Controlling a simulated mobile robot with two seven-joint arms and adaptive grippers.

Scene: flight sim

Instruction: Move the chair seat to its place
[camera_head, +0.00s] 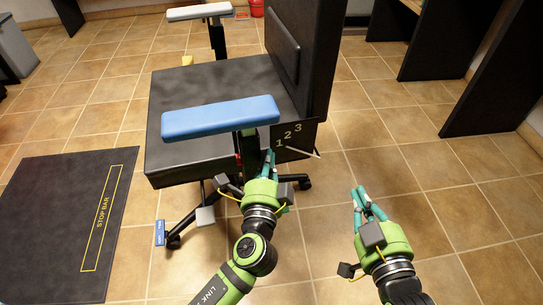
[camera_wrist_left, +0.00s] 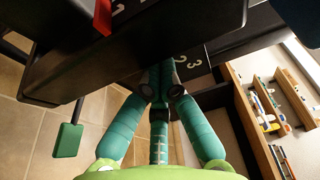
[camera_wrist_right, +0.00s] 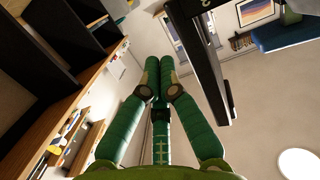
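The black chair seat (camera_head: 215,82) stands in the upper middle of the head view, with a tall dark backrest (camera_head: 318,50). It has a blue armrest (camera_head: 220,117) in front and a white one (camera_head: 199,12) behind. A dark plate marked 1, 2, 3 (camera_head: 298,140) is at its near right side, with a thin pale pointer (camera_head: 303,151) below the digits. My left gripper (camera_head: 270,157) is just below the blue armrest, close to the plate; its fingertips look together, with nothing visible between them. My right gripper (camera_head: 362,192) is to the right, apart from the chair, its fingertips together and empty.
A dark mat lettered STOP BAR (camera_head: 65,225) lies on the tiled floor at left. A small blue tag (camera_head: 160,232) and a grey paddle (camera_head: 205,216) are below the seat. Dark panels (camera_head: 500,85) stand at right. Floor right of the chair is clear.

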